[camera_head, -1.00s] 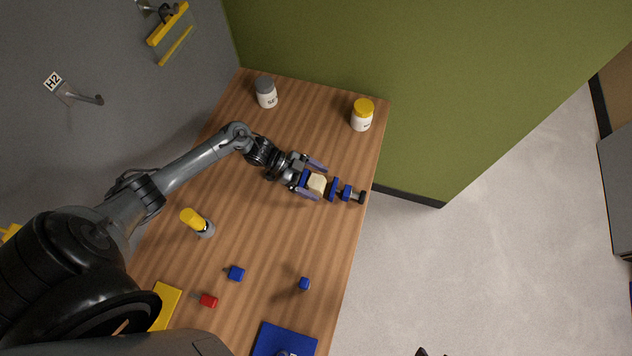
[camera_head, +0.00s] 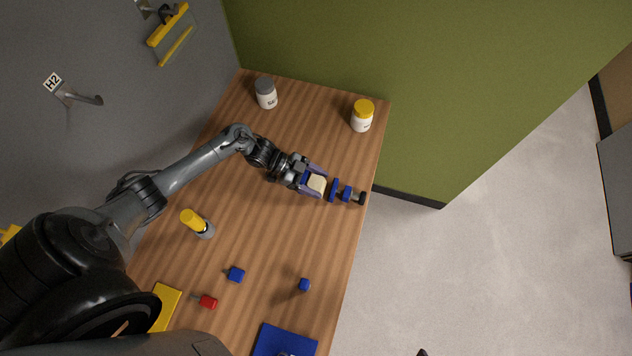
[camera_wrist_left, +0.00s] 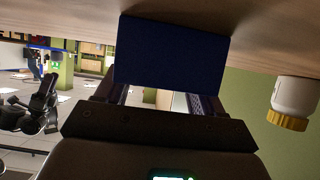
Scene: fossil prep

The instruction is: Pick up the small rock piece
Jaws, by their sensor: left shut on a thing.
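The small rock piece (camera_head: 317,184) is a cream block between the blue jaws of a vise (camera_head: 333,189) near the table's right edge. My left gripper (camera_head: 315,183) is shut on the rock piece, with one finger on each side of it. In the left wrist view a dark blue vise block (camera_wrist_left: 170,55) fills the middle and hides the rock piece and the fingertips. A dark tip at the bottom edge of the head view may be my right gripper; its jaws cannot be made out.
A grey-lidded jar (camera_head: 266,93) and a yellow-lidded jar (camera_head: 362,115) stand at the back. A yellow-topped bottle (camera_head: 197,223), small blue and red pieces, a yellow tray (camera_head: 166,305) and a blue mat (camera_head: 284,341) are nearer. The table's middle is clear.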

